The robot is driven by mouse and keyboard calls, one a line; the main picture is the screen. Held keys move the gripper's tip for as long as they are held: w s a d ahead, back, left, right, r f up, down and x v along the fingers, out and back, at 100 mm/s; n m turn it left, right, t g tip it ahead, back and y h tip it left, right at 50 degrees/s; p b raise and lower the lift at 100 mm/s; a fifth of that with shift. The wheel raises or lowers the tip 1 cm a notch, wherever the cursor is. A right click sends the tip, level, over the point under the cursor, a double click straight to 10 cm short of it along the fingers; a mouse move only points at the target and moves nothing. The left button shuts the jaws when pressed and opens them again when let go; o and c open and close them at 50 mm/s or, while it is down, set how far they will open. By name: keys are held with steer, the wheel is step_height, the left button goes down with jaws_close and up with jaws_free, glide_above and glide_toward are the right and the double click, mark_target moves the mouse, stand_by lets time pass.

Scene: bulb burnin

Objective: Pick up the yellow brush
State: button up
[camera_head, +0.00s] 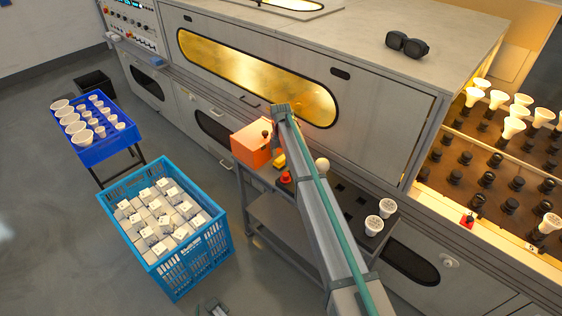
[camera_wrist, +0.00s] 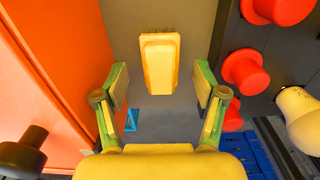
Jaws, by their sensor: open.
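The yellow brush (camera_wrist: 159,65) shows in the wrist view as a yellow block on a grey surface, just ahead of my gripper (camera_wrist: 160,88) and centred between its fingers. The fingers are open, one to each side, and apart from the brush. In the head view the brush (camera_head: 279,160) is a small yellow piece on the small table (camera_head: 345,225), between the orange box and the red knobs. My arm covers part of the table there, and the fingertips are hidden in that view.
An orange box (camera_wrist: 50,75) stands close on the left, with a black knob (camera_wrist: 24,152). Red knobs (camera_wrist: 247,70) and a white bulb (camera_wrist: 300,115) are close on the right. A blue crate of small boxes (camera_head: 215,240) stands on the floor left of the table.

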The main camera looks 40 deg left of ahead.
steer(key=shift+f, duration=0.8)
steer(key=c, duration=1.3)
steer(key=shift+o, duration=0.2)
steer(key=shift+r, duration=0.15)
steer(key=shift+r, duration=0.45)
step_height(320, 180, up, 2)
steer(key=shift+r+b, duration=0.1)
steer(key=shift+b, duration=0.25)
steer(key=s+d+r+b, duration=0.3)
steer(key=s+d+r, duration=0.3)
steer(key=d+r, duration=0.3)
steer(key=d, duration=0.3)
steer(key=shift+s+d+r, duration=0.2)
steer(key=shift+d+r, duration=0.05)
steer(key=shift+r, duration=0.1)
